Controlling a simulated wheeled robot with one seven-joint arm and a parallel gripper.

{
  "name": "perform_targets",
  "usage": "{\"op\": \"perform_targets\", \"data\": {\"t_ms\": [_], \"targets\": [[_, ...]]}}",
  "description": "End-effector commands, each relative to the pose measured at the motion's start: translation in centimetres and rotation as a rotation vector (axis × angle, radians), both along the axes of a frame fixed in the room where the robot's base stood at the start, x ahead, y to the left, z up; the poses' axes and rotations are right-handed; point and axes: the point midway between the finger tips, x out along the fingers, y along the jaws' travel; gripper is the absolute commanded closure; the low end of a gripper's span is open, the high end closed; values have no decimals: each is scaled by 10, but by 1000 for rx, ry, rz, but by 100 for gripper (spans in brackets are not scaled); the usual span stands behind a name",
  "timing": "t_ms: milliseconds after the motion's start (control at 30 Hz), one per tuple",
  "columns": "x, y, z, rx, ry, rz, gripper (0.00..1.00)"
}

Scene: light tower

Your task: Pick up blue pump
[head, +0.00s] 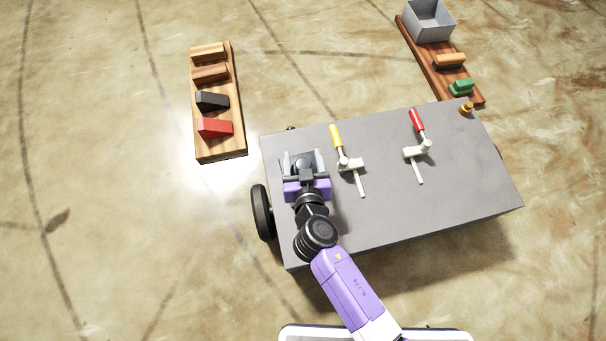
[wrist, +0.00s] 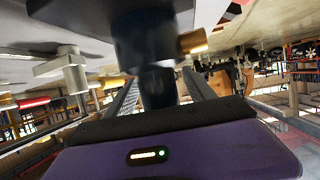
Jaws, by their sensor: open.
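A dark blue-black cylindrical body, likely the blue pump (wrist: 150,45), stands between the fingers of my gripper (wrist: 163,92) in the wrist view. It has a brass stub (wrist: 192,41) on its right side. The fingers lie on either side of it, open; whether either one touches it cannot be told. In the head view my gripper (head: 303,160) is over the left end of the grey cart top (head: 390,200). There the pump is hidden under the gripper and wrist, and I cannot make out its blue colour.
A yellow-handled white valve (head: 348,163) stands just right of my gripper, and a red-handled one (head: 417,150) further right. A small brass piece (head: 466,108) is at the far right corner. A wooden rack (head: 220,153) with blocks and a grey bin (head: 428,22) lie beyond.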

Motion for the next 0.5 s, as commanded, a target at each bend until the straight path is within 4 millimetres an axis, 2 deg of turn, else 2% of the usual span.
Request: {"op": "perform_targets", "data": {"t_ms": [267, 500], "targets": [[2, 0, -1, 0, 1, 1, 39], [2, 0, -1, 1, 0, 1, 86]]}}
